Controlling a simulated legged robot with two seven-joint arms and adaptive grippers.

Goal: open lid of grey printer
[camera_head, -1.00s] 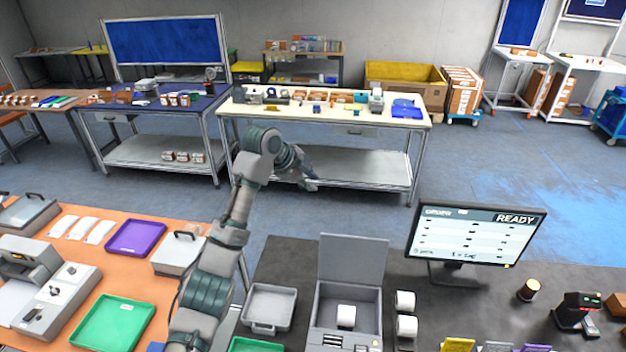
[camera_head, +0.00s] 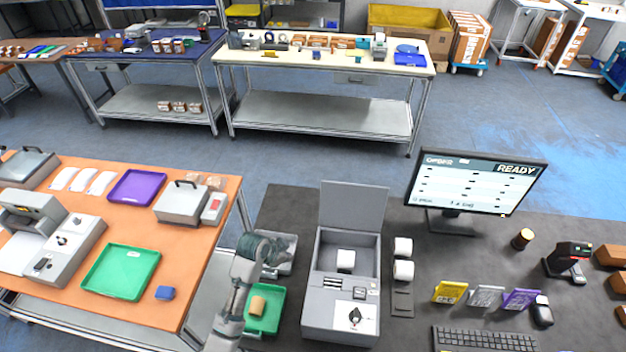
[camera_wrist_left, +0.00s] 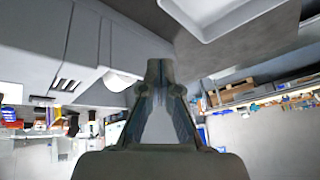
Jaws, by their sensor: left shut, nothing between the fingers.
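The grey printer (camera_head: 318,315) stands on the dark table in the head view. Its lid (camera_head: 353,206) stands upright at the back, and a white roll (camera_head: 346,260) shows in the open bay. My left gripper (camera_head: 279,248) is left of the printer, over a grey tray, and shows poorly in the head view. In the left wrist view my left gripper (camera_wrist_left: 156,70) is shut and empty, with the vented grey printer side (camera_wrist_left: 75,55) to its left. I cannot tell whether it touches the printer. My right gripper is out of view.
A green tray (camera_head: 272,318) with a tan block lies left of the printer. White rolls (camera_head: 403,247) and a monitor (camera_head: 476,183) stand to its right. A keyboard (camera_head: 484,339) lies at the front. The grey tray (camera_wrist_left: 215,15) shows in the left wrist view.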

